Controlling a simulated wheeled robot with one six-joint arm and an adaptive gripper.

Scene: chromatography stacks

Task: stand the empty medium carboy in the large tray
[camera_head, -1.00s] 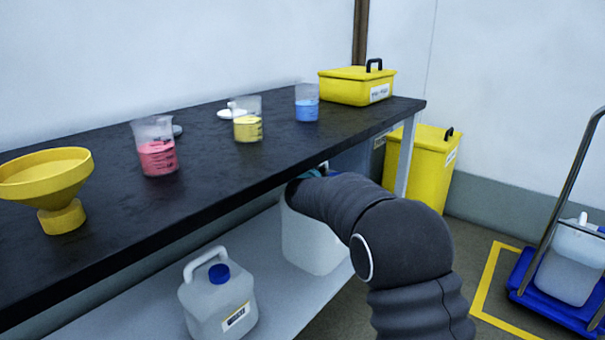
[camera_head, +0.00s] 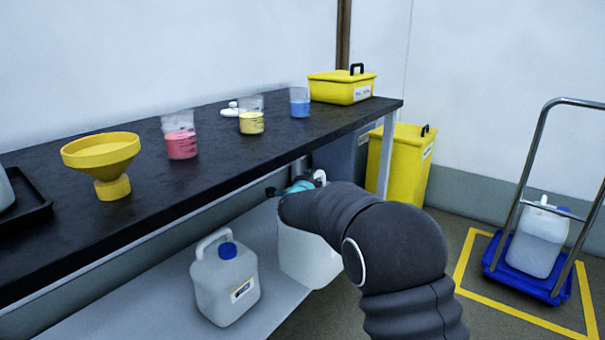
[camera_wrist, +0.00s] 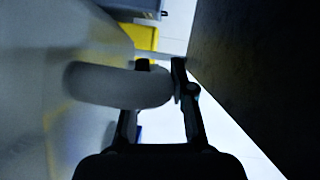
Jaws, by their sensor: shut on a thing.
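My gripper (camera_wrist: 162,70) is shut on the handle (camera_wrist: 112,86) of a large whitish carboy (camera_wrist: 40,120), whose body fills the left of the wrist view. In the head view this pale carboy (camera_head: 302,258) hangs or stands beside the lower shelf's front edge, below the bench top; I cannot tell if it touches the shelf. My arm hides part of it and most of the gripper. A black tray (camera_head: 38,211) shows at the left edge on the bench, cut off by the frame, with a pale thing standing in it. I cannot tell the tray's full size.
A blue-capped carboy (camera_head: 222,285) stands on the lower shelf (camera_head: 150,318). The bench top (camera_head: 215,175) holds a yellow funnel (camera_head: 103,160), several beakers and a yellow box (camera_head: 340,90). A yellow bin (camera_head: 405,165) stands beyond. A trolley (camera_head: 530,275) with another carboy (camera_head: 537,243) stands right.

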